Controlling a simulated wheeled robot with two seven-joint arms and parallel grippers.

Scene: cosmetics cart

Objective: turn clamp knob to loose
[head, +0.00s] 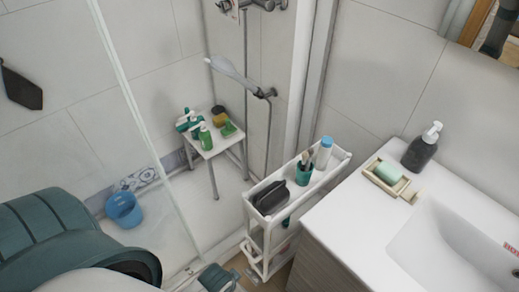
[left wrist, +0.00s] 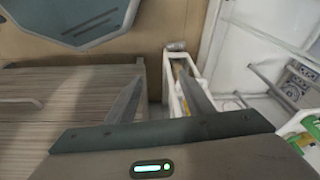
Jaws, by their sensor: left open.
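I cannot clearly make out a clamp knob. In the left wrist view a small grey ribbed cylinder (left wrist: 175,46) sits at the far end of the narrow white cart (left wrist: 173,102); I cannot tell whether it is the knob. In the head view the cart (head: 249,222) stands beside the washbasin cabinet, and its near end is partly visible. My left gripper (left wrist: 161,73) is open, its two fingers spread with nothing held. The cart's end and the grey cylinder lie beyond the fingertips, apart from them. My right gripper is out of view.
The cart holds a black pouch (head: 271,197), a teal cup (head: 303,176) and a blue-capped bottle (head: 324,153). The basin counter (head: 345,215) is close on its right. A glass panel (head: 140,120), a stool (head: 215,150) with bottles and a blue bucket (head: 124,210) are left.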

